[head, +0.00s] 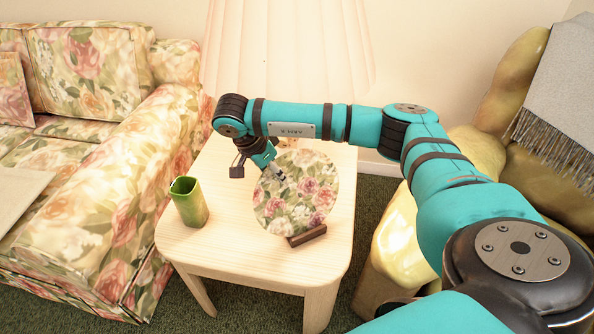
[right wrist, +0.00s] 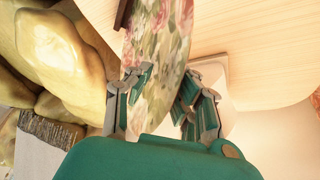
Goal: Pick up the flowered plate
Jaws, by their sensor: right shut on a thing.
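The flowered plate (head: 296,196) is round, with pink and cream roses and green leaves. It stands upright, leaning a little, above a small dark wooden stand (head: 306,236) on the side table. My right gripper (head: 281,176) is at the plate's upper left edge, shut on it. In the right wrist view the plate (right wrist: 158,40) runs between the two fingers (right wrist: 160,92), one on each face. I cannot tell whether the plate's lower edge still touches the stand (right wrist: 122,14). My left gripper is not in view.
A green square vase (head: 189,203) stands on the light wooden side table (head: 240,245), left of the plate. A large pleated lamp (head: 285,50) stands behind. A floral sofa (head: 110,190) is close on the left, a yellow armchair (head: 398,240) on the right.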

